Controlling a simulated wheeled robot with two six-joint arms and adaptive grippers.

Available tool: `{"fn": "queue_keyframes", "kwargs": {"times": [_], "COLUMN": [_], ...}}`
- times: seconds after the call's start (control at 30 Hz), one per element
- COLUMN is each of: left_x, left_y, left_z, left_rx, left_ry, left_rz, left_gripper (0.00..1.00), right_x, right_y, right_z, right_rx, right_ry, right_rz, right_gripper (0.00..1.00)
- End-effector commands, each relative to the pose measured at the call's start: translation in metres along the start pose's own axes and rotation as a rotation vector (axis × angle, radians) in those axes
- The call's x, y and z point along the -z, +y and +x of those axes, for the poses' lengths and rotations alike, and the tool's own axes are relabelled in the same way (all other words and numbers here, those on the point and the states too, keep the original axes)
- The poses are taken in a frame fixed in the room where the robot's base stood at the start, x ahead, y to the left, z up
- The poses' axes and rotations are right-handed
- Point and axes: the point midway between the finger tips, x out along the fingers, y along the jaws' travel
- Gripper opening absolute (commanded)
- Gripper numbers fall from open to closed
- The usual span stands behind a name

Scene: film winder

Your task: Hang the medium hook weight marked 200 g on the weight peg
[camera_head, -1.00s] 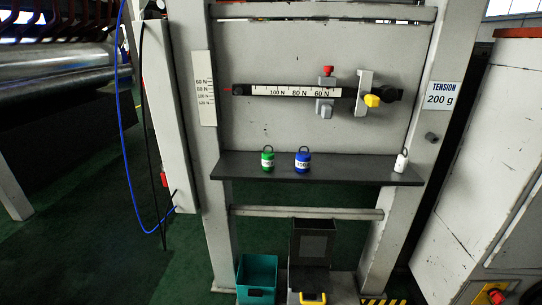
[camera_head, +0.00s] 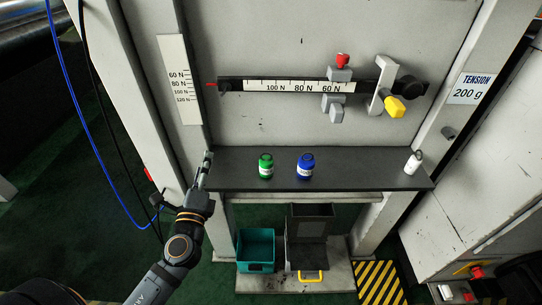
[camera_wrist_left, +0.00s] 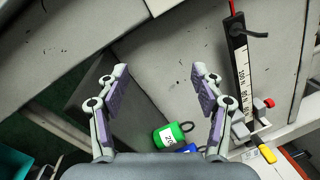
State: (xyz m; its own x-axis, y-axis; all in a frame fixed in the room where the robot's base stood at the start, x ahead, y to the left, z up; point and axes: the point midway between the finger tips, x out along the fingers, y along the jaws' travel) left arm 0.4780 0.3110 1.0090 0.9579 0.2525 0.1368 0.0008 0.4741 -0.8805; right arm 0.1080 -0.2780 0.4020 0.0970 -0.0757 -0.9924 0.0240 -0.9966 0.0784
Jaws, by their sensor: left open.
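The green hook weight (camera_head: 266,167) stands upright on the dark shelf (camera_head: 230,178). In the left wrist view, the start of its label reads like "20" on the green weight (camera_wrist_left: 168,137), and its loop points right. The blue weight (camera_head: 305,168) stands to its right. My left gripper (camera_head: 208,158) is open and empty at the shelf's left end, left of the green weight. In the left wrist view its fingers (camera_wrist_left: 160,80) are spread, with the green weight low between them. A dark stub (camera_head: 225,87) is at the scale arm's left end; I cannot tell if it is the weight peg.
A white weight (camera_head: 414,161) stands at the shelf's right end. The scale arm (camera_head: 255,86) with red and yellow knobs is above. A grey stub (camera_head: 448,132) is below the "TENSION 200 g" sign (camera_head: 470,88). A teal bin (camera_head: 256,250) is below.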

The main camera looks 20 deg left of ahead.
Motion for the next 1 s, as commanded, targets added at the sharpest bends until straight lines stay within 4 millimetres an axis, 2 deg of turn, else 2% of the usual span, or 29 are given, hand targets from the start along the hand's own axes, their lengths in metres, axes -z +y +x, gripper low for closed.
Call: {"fn": "queue_keyframes", "kwargs": {"times": [0.03, 0.13, 0.2, 0.33, 0.53, 0.8, 1.0], "left_x": [0.013, 0.047, 0.071, 0.099, 0.108, 0.129, 0.136], "left_y": [-0.012, -0.027, -0.027, -0.015, -0.009, -0.016, -0.017], "left_z": [0.001, -0.004, -0.011, -0.022, -0.024, 0.011, 0.019], "left_rx": [0.076, 0.227, 0.313, 0.407, 0.433, 0.429, 0.431], "left_ry": [0.062, 0.194, 0.284, 0.399, 0.433, 0.426, 0.432], "left_rz": [0.145, 0.466, 0.677, 0.946, 1.029, 1.02, 1.022], "left_gripper": [0.67, 0.67, 0.67, 0.67, 0.67, 0.67, 0.67], "right_x": [-0.001, -0.001, 0.0, 0.0, -0.001, -0.001, -0.001], "right_y": [0.0, 0.0, 0.0, 0.0, 0.0, 0.0, 0.0], "right_z": [0.0, -0.001, -0.001, -0.002, -0.001, 0.004, 0.004], "right_rx": [0.0, 0.0, 0.0, 0.0, 0.0, 0.0, 0.0], "right_ry": [-0.001, -0.001, -0.001, 0.0, 0.0, -0.001, -0.001], "right_rz": [0.0, 0.0, 0.0, 0.0, 0.0, 0.0, 0.0], "right_gripper": [0.55, 0.55, 0.55, 0.55, 0.55, 0.55, 0.55]}}
